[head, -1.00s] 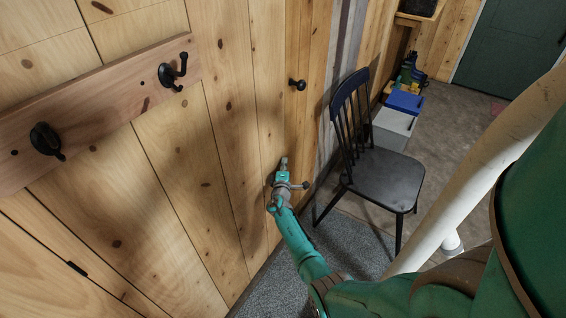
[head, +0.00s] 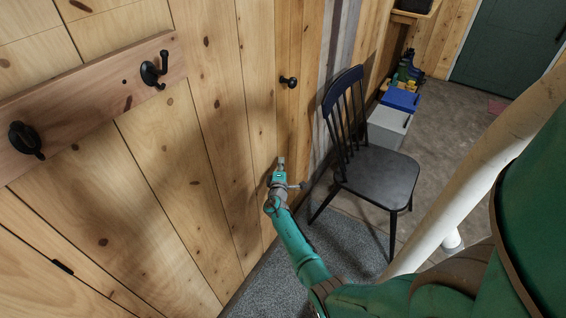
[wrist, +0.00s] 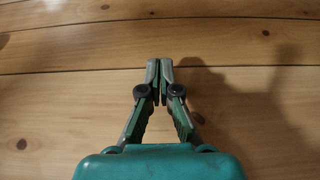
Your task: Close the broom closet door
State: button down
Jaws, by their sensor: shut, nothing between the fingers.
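The closet door is a pine planked panel (head: 195,185) filling the left of the head view, with a small black hinge (head: 62,267) low on the left and a round black knob (head: 289,82) toward its right side. I cannot tell how far it stands from its frame. My gripper (head: 281,162) is below the knob, close in front of the planks. In the wrist view my gripper (wrist: 159,65) has its fingertips together and empty, facing the pine planks (wrist: 70,100). Whether the tips touch the wood is unclear.
A wooden rail (head: 90,90) with black hooks crosses the planks on the left. A black chair (head: 378,175) stands just right of my gripper. Behind it are a blue-lidded box (head: 400,100) and a green door (head: 505,45). A grey mat (head: 275,275) lies below.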

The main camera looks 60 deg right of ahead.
jog(key=s, duration=1.1)
jog(key=shift+s+a+f, duration=0.15)
jog(key=shift+s, duration=0.2)
